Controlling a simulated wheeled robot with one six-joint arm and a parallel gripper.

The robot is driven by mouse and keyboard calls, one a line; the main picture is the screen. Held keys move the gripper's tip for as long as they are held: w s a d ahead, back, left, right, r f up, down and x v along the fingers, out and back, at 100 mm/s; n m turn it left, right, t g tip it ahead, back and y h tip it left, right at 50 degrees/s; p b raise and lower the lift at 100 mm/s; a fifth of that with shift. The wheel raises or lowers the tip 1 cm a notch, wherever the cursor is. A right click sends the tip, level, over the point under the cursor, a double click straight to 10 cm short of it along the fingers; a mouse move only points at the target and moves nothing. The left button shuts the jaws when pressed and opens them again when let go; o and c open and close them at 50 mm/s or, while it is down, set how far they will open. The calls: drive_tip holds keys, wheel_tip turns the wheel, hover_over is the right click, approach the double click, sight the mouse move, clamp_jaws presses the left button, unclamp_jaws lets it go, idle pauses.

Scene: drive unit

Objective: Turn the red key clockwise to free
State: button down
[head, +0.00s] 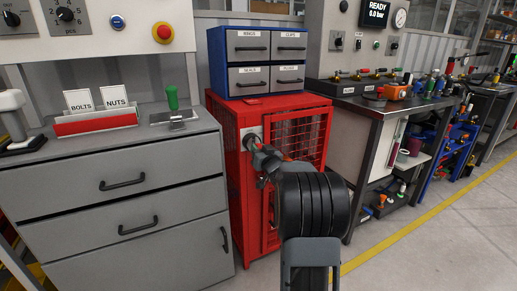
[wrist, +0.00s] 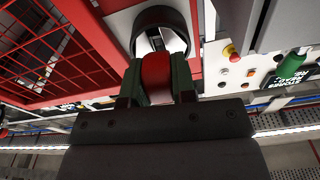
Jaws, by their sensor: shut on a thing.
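The red key (wrist: 156,72) shows in the wrist view between the two fingers of my gripper (wrist: 157,90). The gripper is shut on it. Beyond the key is a round lock with a dark ring (wrist: 181,28) on a pale plate. The key's far end reaches towards the lock's middle; how deep it sits is hidden. In the head view the lock (head: 251,137) is on the front of the red mesh cabinet (head: 229,130), at its upper left. My wrist reaches it there, and the key cannot be made out in that view.
A blue drawer unit (head: 216,63) stands on the red cabinet. A grey drawer cabinet (head: 90,200) is on the left, with a bolts and nuts tray (head: 95,124) and a green-handled clamp (head: 172,97). A workbench (head: 377,104) is on the right. The floor (head: 440,230) at right is clear.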

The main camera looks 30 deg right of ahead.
drive_tip(key=shift+r+m+p, duration=0.15)
drive_tip(key=shift+m+p, duration=0.9)
drive_tip(key=shift+m, duration=0.35)
drive_tip(key=shift+a+m+h+p, duration=0.1)
drive_tip(key=shift+m+h+p, duration=0.2)
drive_tip(key=shift+m, duration=0.2)
drive_tip(key=shift+m+p, duration=0.75)
drive_tip(key=shift+m, duration=0.05)
drive_tip(key=shift+m+g+h+p, duration=0.3)
drive_tip(key=shift+m+p, duration=0.75)
drive_tip(key=shift+m, duration=0.65)
drive_tip(key=shift+p, duration=0.35)
